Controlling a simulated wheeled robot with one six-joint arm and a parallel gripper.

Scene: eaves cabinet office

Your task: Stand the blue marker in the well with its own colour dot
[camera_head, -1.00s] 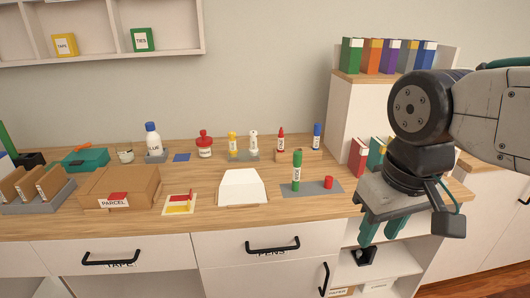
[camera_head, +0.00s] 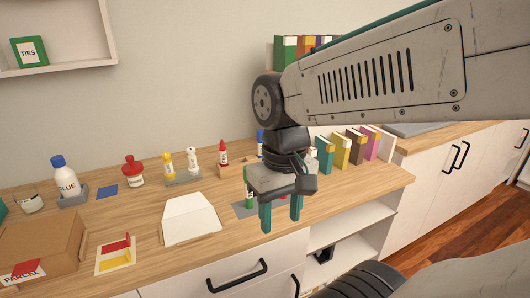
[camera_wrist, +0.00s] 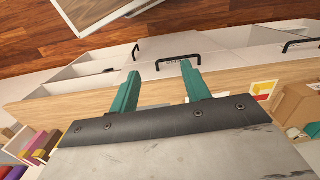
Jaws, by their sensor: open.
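The blue marker (camera_head: 260,137) stands upright at the back of the counter, with its lower part hidden behind my arm. A red marker (camera_head: 223,150) stands to its left in a wooden block (camera_head: 222,172). A green marker (camera_head: 249,198) stands upright on a grey mat (camera_head: 241,211), partly covered by my gripper. My gripper (camera_head: 281,212) points down over the counter's front right part, open and empty. Its two green fingers also show in the wrist view (camera_wrist: 160,70), with nothing between them. I cannot make out any well or colour dot.
Yellow (camera_head: 167,165) and white (camera_head: 194,158) markers stand in a grey holder (camera_head: 183,179). A white sloped box (camera_head: 190,218), a glue bottle (camera_head: 65,178), a red-capped jar (camera_head: 132,172) and a parcel box (camera_head: 40,245) occupy the left. Books (camera_head: 342,150) stand at the right.

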